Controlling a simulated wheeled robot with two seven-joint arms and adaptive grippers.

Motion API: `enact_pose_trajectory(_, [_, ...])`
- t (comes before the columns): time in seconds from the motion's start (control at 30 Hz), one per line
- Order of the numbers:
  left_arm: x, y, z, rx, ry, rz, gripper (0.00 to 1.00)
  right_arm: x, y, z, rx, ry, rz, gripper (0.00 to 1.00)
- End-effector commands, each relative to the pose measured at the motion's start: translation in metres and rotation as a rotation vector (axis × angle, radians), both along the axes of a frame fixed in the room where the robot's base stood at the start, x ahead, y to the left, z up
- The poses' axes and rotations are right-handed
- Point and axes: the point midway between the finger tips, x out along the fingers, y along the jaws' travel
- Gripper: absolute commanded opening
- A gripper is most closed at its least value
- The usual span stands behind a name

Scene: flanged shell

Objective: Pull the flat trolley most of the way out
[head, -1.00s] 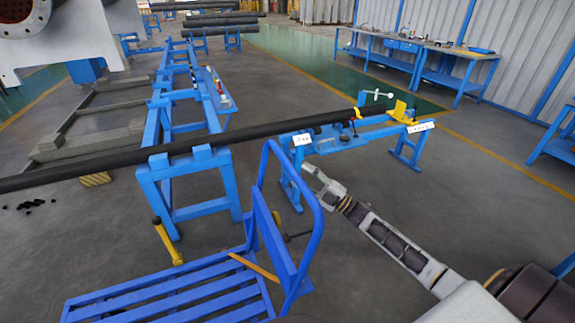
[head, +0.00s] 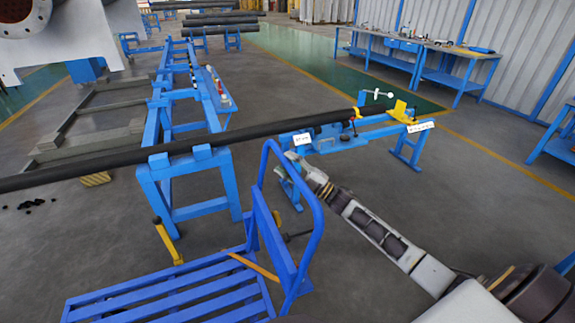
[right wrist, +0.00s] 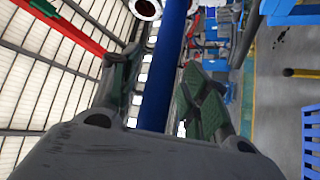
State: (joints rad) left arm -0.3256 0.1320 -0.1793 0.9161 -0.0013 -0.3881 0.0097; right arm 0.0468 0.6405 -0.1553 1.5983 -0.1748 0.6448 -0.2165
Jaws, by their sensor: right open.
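The flat trolley has a blue slatted deck (head: 165,300) and a tall blue hoop handle (head: 318,225), standing on the floor at the lower middle of the head view. In the right wrist view the blue handle tube (right wrist: 165,85) runs between the two spread fingers of my right gripper (right wrist: 162,95), with gaps visible at both sides. The deck's slats show at that view's right edge (right wrist: 312,145). My left gripper is not in view.
A long black pipe (head: 240,138) lies across a blue stand (head: 185,185) just behind the trolley. A blue bench with a clamp (head: 340,138) stands right of the handle. Floor at the right (head: 470,220) is clear.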

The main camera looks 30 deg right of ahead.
Motion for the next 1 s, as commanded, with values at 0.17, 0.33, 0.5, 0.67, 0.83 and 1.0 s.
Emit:
enact_pose_trajectory(0.17, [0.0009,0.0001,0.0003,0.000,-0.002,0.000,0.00,0.0001,0.0000,-0.0001,0.000,0.000,0.000,0.46])
enact_pose_trajectory(0.33, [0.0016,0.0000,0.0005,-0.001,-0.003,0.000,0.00,0.0001,0.0000,-0.0001,0.000,0.000,0.000,0.32])
enact_pose_trajectory(0.5, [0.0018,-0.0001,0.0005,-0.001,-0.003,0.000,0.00,0.0001,0.0000,-0.0001,0.000,0.000,0.000,0.10])
enact_pose_trajectory(0.67, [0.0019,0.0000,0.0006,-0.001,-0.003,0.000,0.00,0.0000,0.0000,-0.0002,0.000,0.000,0.000,0.00])
enact_pose_trajectory(0.83, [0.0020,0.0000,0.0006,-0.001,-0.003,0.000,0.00,-0.0001,0.0000,-0.0004,-0.001,0.001,0.000,0.00])
enact_pose_trajectory(1.0, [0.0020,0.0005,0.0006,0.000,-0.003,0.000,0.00,-0.0001,-0.0016,-0.0004,-0.001,0.001,-0.001,0.00])
